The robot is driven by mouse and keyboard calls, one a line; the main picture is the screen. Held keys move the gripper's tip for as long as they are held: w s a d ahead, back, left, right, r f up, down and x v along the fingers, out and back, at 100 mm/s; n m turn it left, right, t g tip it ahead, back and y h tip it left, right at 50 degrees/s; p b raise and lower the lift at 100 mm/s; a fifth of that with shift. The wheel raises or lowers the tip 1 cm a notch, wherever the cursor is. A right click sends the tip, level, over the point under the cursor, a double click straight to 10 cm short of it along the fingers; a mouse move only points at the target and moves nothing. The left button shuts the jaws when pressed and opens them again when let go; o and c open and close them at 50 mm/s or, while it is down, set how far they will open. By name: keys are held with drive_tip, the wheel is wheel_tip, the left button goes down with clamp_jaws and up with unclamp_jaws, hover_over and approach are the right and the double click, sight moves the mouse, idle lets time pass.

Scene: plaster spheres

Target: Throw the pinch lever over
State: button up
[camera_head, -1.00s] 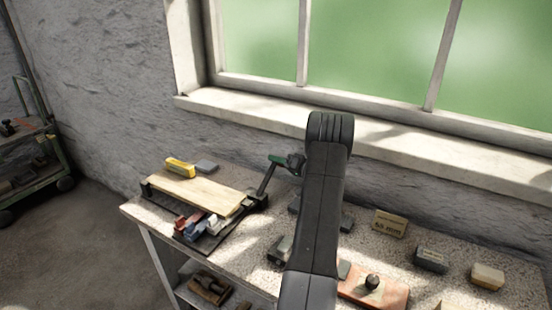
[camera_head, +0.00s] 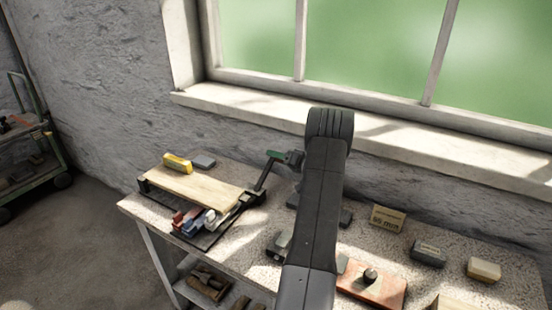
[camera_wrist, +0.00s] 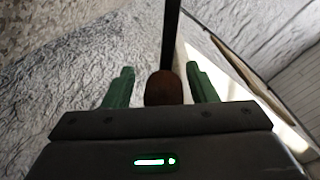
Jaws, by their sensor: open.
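The pinch lever (camera_head: 263,177) is a dark, slanted bar rising from the right end of a bench fixture with a pale wooden board (camera_head: 196,187). In the wrist view the lever (camera_wrist: 171,35) is a dark bar with a brown rounded knob (camera_wrist: 164,88) at its near end. My gripper (camera_wrist: 162,82) has green fingers, one on each side of the knob, with gaps on both sides. It is open and holds nothing. In the head view my gripper (camera_head: 277,155) is at the lever's upper end, and the knob is hidden there.
A yellow block (camera_head: 177,163) and a grey block (camera_head: 203,160) lie behind the board. Red, blue and white pieces (camera_head: 195,221) lie in front. Several blocks and a reddish board with a black knob (camera_head: 371,288) are at the right. The window sill (camera_head: 400,140) runs behind.

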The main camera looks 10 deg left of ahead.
drive_tip(key=b+v, duration=0.1)
drive_tip(key=v, duration=1.2)
drive_tip(key=shift+d+b, duration=0.15)
drive_tip(key=shift+b, duration=0.25)
drive_tip(key=p+x, duration=0.2)
drive_tip(key=x, duration=1.2)
drive_tip(key=shift+s+r, duration=0.15)
